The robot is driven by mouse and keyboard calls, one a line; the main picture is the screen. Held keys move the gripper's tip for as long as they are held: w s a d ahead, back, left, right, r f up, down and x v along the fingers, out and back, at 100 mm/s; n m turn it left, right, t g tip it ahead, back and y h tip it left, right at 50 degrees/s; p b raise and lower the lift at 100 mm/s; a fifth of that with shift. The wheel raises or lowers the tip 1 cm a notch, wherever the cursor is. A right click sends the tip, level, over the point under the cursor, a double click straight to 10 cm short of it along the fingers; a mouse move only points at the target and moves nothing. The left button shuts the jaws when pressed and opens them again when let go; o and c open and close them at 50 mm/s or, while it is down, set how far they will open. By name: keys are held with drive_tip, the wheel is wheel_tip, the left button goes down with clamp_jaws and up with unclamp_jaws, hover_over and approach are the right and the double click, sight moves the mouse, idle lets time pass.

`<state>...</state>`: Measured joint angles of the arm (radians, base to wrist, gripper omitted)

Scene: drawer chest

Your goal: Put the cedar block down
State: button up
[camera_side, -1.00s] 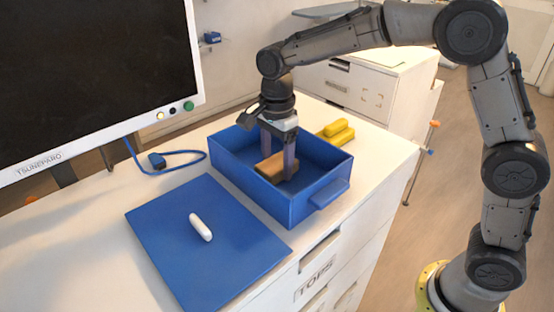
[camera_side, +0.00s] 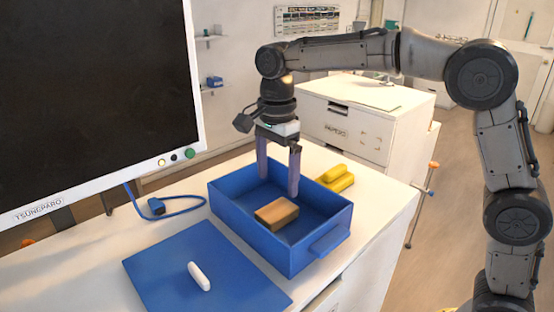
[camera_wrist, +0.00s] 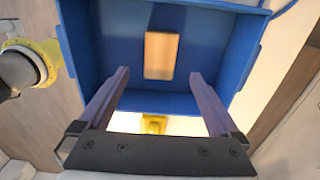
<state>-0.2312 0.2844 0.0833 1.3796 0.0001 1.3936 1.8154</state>
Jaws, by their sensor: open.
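The cedar block (camera_side: 277,213) is a light brown wooden block lying flat on the floor of the blue drawer-like box (camera_side: 322,246). In the wrist view the block (camera_wrist: 160,55) lies inside the blue box (camera_wrist: 75,60), beyond my fingertips and clear of its walls. My gripper (camera_side: 278,188) is open and empty, with its two fingers spread above and behind the block in the side view. In the wrist view my gripper (camera_wrist: 160,80) has a wide gap between its fingers, and neither finger touches the block.
A blue mat (camera_side: 205,275) with a white capsule-shaped piece (camera_side: 199,277) lies in front of the box. Yellow pieces (camera_side: 335,178) lie behind the box. A monitor (camera_side: 95,95) stands at the left, with a blue cable (camera_side: 175,206) on the white top.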

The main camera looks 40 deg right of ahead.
drive_tip(key=shift+r, duration=1.9)
drive_tip(key=s+d+r+n+t, duration=0.2)
drive_tip(key=s+d+n, duration=0.3)
drive_tip(key=s, duration=0.3)
drive_tip(key=s+d+f+n+t, duration=0.1)
drive_tip(key=s+f+n, duration=0.3)
drive_tip(key=s, duration=0.5)
drive_tip(key=s+d+f+n+t, duration=0.2)
drive_tip(key=s+d+f+n, duration=0.2)
drive_tip(key=s+n, duration=0.5)
drive_tip(key=shift+f+t, duration=0.15)
drive_tip(key=shift+t, duration=0.15)
